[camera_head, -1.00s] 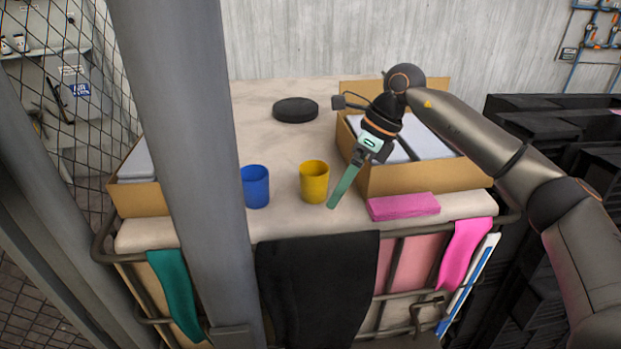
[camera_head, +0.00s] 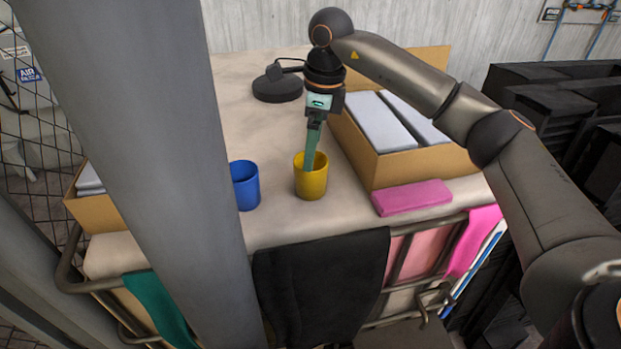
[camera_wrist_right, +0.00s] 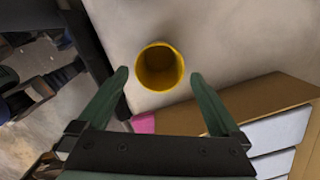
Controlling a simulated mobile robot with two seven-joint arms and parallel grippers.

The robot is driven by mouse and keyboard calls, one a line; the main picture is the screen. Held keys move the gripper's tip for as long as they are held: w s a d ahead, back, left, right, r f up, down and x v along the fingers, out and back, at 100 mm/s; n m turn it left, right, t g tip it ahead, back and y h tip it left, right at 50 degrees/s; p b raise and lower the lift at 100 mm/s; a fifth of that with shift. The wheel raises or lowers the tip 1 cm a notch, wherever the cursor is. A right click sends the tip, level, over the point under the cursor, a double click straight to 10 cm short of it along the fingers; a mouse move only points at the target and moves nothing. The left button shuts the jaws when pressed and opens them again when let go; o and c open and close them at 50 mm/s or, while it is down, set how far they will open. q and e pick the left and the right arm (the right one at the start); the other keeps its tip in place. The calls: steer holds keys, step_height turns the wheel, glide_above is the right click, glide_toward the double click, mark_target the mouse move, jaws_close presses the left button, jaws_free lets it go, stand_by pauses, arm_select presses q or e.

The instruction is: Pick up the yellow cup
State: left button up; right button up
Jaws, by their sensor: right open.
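The yellow cup (camera_head: 311,182) stands upright on the table near its front edge, and its open mouth shows in the wrist view (camera_wrist_right: 160,68). My right gripper (camera_head: 309,167) points down at it, with its green fingers over the cup's rim in the head view. In the wrist view my right gripper (camera_wrist_right: 160,76) is open, and the cup's mouth lies between and a little beyond the two fingertips. No finger is seen pressing on the cup. My left gripper is not in view.
A blue cup (camera_head: 245,186) stands left of the yellow one. A pink block (camera_head: 411,198) and a cardboard box (camera_head: 405,168) stand to the right. A thick grey post (camera_head: 150,170) hides part of the table. Bare table (camera_head: 240,115) lies behind the cups.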

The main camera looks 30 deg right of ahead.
mark_target(311, 176)
steer(key=f, duration=0.5)
steer(key=shift+w+a+f, duration=0.15)
steer(key=shift+a+f, duration=0.05)
steer(key=c, duration=1.1)
